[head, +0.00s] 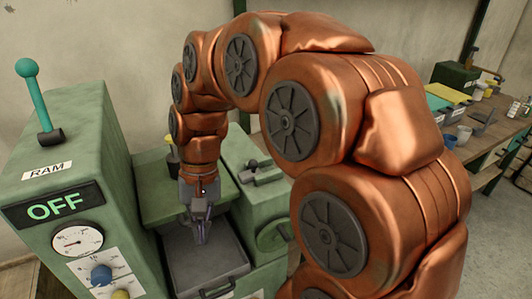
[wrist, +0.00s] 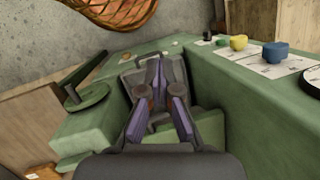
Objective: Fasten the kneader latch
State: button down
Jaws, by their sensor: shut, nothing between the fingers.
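In the head view my gripper (head: 202,236) points down, shut and empty, over the grey metal tray (head: 205,268) between two green machine blocks. In the wrist view my gripper (wrist: 156,68) has its fingers drawn together at the tips over the grey tray (wrist: 130,68). A dark lever-like fitting (head: 262,172) lies on top of the right green block; I cannot tell whether it is the kneader latch or whether it is fastened. A round green disc (head: 274,236) is on that block's front. My gripper is left of both and touches neither.
The tall left cabinet has a teal-knobbed RAM lever (head: 35,95), an OFF display (head: 54,206), a gauge (head: 77,239) and knobs. These walls leave a narrow space around my gripper. A workbench (head: 480,140) with cups stands at the back right.

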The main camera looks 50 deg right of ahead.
jog(key=w+d+r+m+t+y+p, duration=0.1)
jog(key=w+d+r+m+y, duration=0.15)
jog(key=w+d+m, duration=0.45)
jog(key=w+d+r+m+t+y+p, duration=0.1)
jog(key=w+d+r+m+t+p, duration=0.2)
jog(key=d, duration=0.8)
jog(key=s+d+m+t, duration=0.1)
jog(key=d+m, duration=0.3)
jog(key=d, duration=0.6)
jog(key=s+d+f+m, duration=0.1)
jog(key=s+d+m, duration=0.2)
jog(key=d, duration=0.8)
jog(key=shift+f+m+t, duration=0.3)
jog(key=shift+m+t, duration=0.1)
jog(key=shift+d, duration=0.1)
